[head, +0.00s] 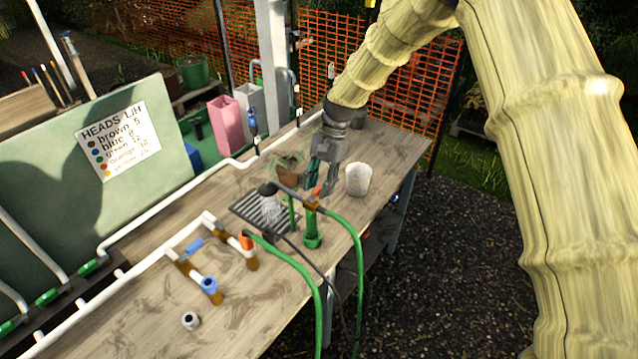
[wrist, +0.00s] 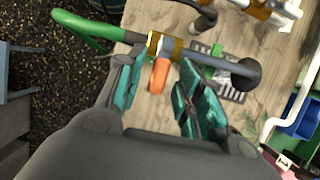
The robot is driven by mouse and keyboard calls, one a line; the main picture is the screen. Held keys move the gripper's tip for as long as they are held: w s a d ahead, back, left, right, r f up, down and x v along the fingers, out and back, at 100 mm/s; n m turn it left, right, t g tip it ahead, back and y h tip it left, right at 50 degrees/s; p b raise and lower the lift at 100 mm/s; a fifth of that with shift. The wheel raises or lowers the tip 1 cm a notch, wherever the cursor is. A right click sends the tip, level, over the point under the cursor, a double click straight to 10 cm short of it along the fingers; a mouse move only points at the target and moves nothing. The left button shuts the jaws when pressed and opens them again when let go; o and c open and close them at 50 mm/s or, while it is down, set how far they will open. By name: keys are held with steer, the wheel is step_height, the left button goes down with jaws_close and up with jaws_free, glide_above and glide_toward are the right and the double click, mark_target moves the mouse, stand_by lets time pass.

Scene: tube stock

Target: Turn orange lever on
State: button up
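An orange lever (wrist: 159,75) sits at a brass valve (wrist: 166,45) on a hose line. In the wrist view it lies between the two teal-padded fingers of my gripper (wrist: 158,88), with a visible gap to the right finger. In the head view my gripper (head: 322,180) points down at this valve, above a green stand (head: 312,230), and partly hides the lever (head: 317,191). The fingers are apart and hold nothing that I can see. Another orange handle (head: 246,242) is on the pipe fittings further left.
A sprinkler head (head: 268,188) hangs over a dark grate left of the valve. A plant pot (head: 289,170) and a white pot (head: 358,179) stand close to my gripper. Green hoses (head: 357,260) run off the table's front edge. A blue-handled valve (head: 209,284) is further left.

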steer(key=v, duration=1.2)
stand_by(0.4)
